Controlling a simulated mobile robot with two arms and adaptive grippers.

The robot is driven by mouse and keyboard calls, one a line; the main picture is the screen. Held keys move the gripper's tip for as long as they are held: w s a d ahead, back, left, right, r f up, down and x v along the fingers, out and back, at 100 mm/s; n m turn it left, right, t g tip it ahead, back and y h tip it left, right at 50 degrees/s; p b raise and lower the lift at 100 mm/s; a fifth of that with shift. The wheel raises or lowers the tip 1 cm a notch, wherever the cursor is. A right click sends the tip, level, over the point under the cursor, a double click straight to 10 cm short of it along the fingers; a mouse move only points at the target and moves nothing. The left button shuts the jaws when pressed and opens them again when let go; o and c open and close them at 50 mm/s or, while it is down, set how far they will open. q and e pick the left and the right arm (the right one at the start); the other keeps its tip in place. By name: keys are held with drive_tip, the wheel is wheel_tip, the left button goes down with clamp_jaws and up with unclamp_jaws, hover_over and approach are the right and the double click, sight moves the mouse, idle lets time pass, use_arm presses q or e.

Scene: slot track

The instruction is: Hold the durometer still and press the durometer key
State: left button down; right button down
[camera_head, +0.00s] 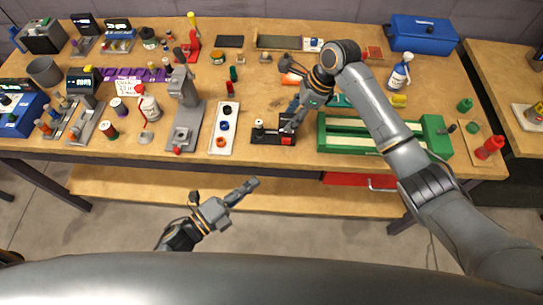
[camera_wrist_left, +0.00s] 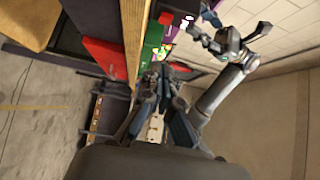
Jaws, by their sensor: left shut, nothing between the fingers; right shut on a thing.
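A low black device with a red block (camera_head: 287,141) lies at the table's front edge, right of centre, and appears to be the durometer. A small pale knob stands on its left part; I cannot tell which part is the key. My right gripper (camera_head: 291,125) reaches down onto the device's right end and is shut on it, hiding part of it. My left gripper (camera_head: 250,185) is shut and empty, in front of the table and below its top, apart from the device. It also shows in the left wrist view (camera_wrist_left: 155,85), where the device is hard to make out.
A white tray with colored rings (camera_head: 221,148) and a grey press stand (camera_head: 184,115) are left of the device. A green track frame (camera_head: 335,147) is close on its right. A red drawer (camera_head: 350,179) hangs under the tabletop. The floor before the table is clear.

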use_arm(q)
approach(289, 143)
drive_tip(key=d, duration=0.4)
drive_tip(key=shift+s+r, duration=0.1)
drive_tip(key=shift+r, duration=0.05)
use_arm(e)
drive_tip(key=shift+s+f, duration=0.1)
drive_tip(key=shift+f, duration=0.05)
use_arm(q)
drive_tip(key=w, duration=0.3)
drive_tip(key=shift+w+d, duration=0.2)
drive_tip(key=shift+w, duration=0.45)
